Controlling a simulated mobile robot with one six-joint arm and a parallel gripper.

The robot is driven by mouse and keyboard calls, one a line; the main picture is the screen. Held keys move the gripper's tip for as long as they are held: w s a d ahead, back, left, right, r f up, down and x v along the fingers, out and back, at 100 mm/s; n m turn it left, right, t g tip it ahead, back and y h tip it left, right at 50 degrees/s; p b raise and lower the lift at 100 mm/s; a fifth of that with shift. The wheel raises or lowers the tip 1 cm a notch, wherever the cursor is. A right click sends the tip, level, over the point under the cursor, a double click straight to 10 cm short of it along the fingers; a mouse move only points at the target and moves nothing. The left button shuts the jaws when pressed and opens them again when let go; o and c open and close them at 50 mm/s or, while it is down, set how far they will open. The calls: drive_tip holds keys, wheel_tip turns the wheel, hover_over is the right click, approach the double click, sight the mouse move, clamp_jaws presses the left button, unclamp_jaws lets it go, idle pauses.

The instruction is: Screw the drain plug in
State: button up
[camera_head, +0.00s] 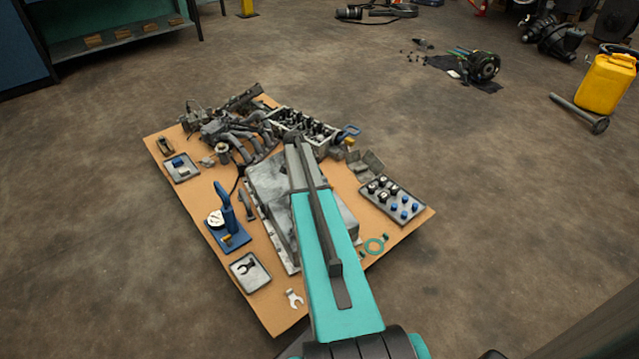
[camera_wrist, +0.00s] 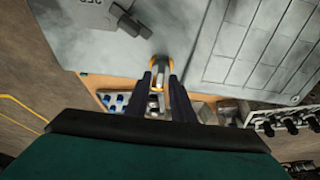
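The grey oil pan (camera_head: 268,190) lies on the cardboard sheet in the head view, partly behind my arm. Its grey wall (camera_wrist: 120,55) fills the upper part of the wrist view. A brass-coloured ring (camera_wrist: 161,61) shows at the pan wall, just beyond my fingertips. My gripper (camera_wrist: 160,82) has its two dark fingers on either side of a small silvery piece, which looks like the drain plug (camera_wrist: 157,78). The plug lines up with the ring; I cannot tell whether it is inside it. In the head view my arm hides the fingertips and plug.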

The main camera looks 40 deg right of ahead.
drive_tip(key=shift+r+p, duration=0.9)
drive_tip(key=shift+r, duration=0.9)
drive_tip(key=o, duration=0.6)
drive_tip(key=shift+c, duration=0.2)
drive_tip(key=shift+r, duration=0.1)
drive_tip(key=p+v, duration=0.3)
drive_tip(key=v, duration=1)
drive_tip(key=shift+r, duration=0.25)
